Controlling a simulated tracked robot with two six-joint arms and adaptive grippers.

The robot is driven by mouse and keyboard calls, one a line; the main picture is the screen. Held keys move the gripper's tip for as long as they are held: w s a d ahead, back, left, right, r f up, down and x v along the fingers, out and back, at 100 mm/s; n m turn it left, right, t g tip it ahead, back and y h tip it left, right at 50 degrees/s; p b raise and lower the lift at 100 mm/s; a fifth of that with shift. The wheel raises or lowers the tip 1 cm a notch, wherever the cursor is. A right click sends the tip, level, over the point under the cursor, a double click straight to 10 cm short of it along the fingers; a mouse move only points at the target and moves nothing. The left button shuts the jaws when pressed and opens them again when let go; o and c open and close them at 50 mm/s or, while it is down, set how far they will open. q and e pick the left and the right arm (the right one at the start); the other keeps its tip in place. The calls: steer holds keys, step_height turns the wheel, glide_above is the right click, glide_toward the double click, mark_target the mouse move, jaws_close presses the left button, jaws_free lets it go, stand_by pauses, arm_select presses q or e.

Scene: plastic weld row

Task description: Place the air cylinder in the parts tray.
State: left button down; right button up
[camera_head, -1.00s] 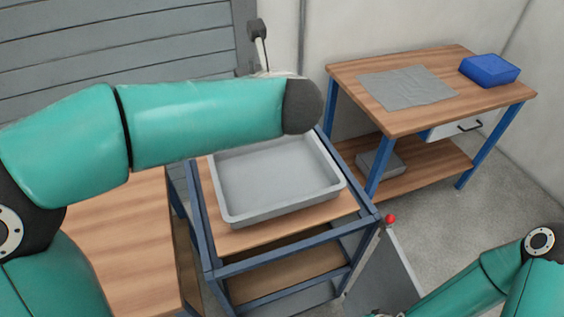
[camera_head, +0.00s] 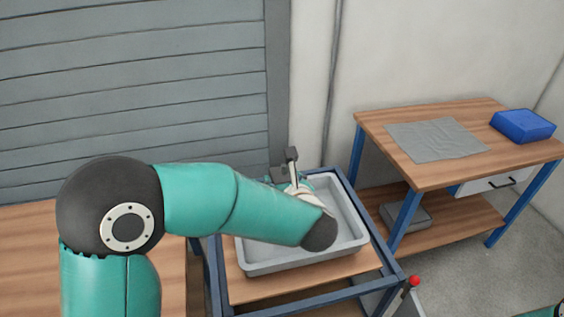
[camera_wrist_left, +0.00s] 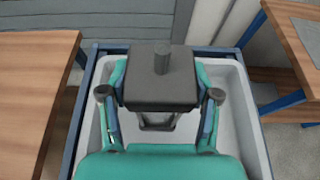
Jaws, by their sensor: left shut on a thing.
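My left gripper (camera_head: 290,184) is over the grey parts tray (camera_head: 350,226) and shut on a dark block-shaped thing with a short round rod, which I take as the air cylinder (camera_head: 281,172). In the left wrist view the air cylinder (camera_wrist_left: 160,86) sits between the two fingers of the left gripper (camera_wrist_left: 161,98), its rod pointing up, with the tray (camera_wrist_left: 246,112) around and below. I cannot tell how high it is above the tray floor. My left forearm covers part of the tray in the head view. My right gripper is out of view.
The tray stands on a blue-framed wooden stand (camera_head: 358,284). A wooden table (camera_head: 30,235) is at the left. A workbench (camera_head: 430,172) at the right holds a grey cloth (camera_head: 436,139) and a blue box (camera_head: 523,125). A grey shutter (camera_head: 130,80) closes the back.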

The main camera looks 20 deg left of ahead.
arm_select(q)
steer(key=shift+f, duration=2.45)
steer(key=c, duration=0.7)
jaws_free()
steer(key=shift+f, duration=0.25)
steer(key=o, duration=0.5)
steer(key=shift+c, duration=0.2)
steer(key=shift+r, duration=0.15)
